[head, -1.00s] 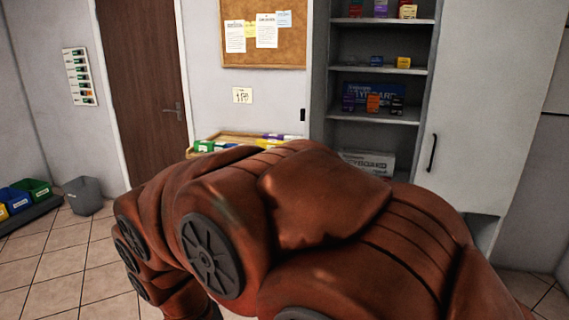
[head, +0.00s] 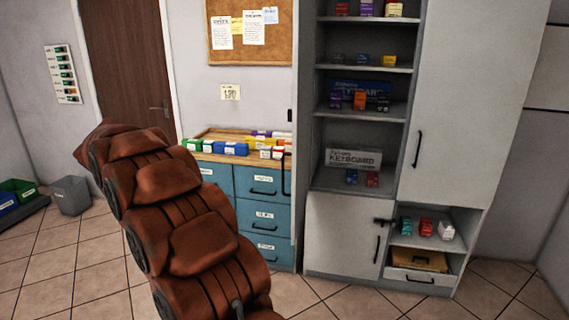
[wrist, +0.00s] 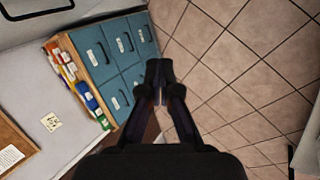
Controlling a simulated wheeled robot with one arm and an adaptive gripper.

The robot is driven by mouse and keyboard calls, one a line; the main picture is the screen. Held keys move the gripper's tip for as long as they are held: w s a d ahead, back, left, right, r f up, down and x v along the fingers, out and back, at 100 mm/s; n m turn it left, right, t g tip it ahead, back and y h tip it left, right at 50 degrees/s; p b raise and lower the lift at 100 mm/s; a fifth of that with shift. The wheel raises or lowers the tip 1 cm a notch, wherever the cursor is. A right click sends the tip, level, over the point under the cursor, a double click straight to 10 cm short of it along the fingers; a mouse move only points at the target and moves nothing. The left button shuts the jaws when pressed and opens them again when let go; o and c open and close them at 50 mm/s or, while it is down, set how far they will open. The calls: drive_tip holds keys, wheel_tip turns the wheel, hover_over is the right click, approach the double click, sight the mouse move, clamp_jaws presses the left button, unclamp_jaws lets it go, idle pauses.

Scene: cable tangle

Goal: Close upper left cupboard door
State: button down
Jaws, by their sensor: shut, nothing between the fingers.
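The cupboard's upper left door (head: 299,150) stands swung open in the head view, seen nearly edge-on beside the open shelves. Its black handle (head: 286,179) sticks out to the left, in front of the drawer unit. In the wrist view the grey door panel (wrist: 82,16) crosses the top left, with the black handle (wrist: 38,10) on it. My gripper (wrist: 159,80) is shut and empty, apart from the door, over the floor beside the drawer fronts. In the head view my gripper is out of sight; only my brown arm shows.
A blue drawer unit (head: 262,214) with boxes on its top stands left of the cupboard. The upper right door (head: 470,100) and lower left door (head: 342,235) are shut. Shelves hold small boxes and a keyboard box (head: 353,159). The tiled floor (head: 50,270) in front is clear.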

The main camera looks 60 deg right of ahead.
drive_tip(key=w+d+m+g+h+p, duration=0.15)
drive_tip(key=w+d+h, duration=0.3)
drive_tip(key=d, duration=0.85)
drive_tip(key=w+d+m+g+h+p, duration=0.1)
drive_tip(key=w+d+h+p, duration=0.35)
drive_tip(key=d, duration=0.85)
drive_tip(key=s+d+f+m+g+b, duration=0.1)
drive_tip(key=s+d+g+b, duration=0.3)
drive_tip(key=s+d, duration=0.8)
drive_tip(key=shift+s+d+m+h+b, duration=0.3)
drive_tip(key=shift+d+m+b, duration=0.6)
drive_tip(key=shift+d, duration=0.95)
drive_tip(key=shift+w, duration=0.1)
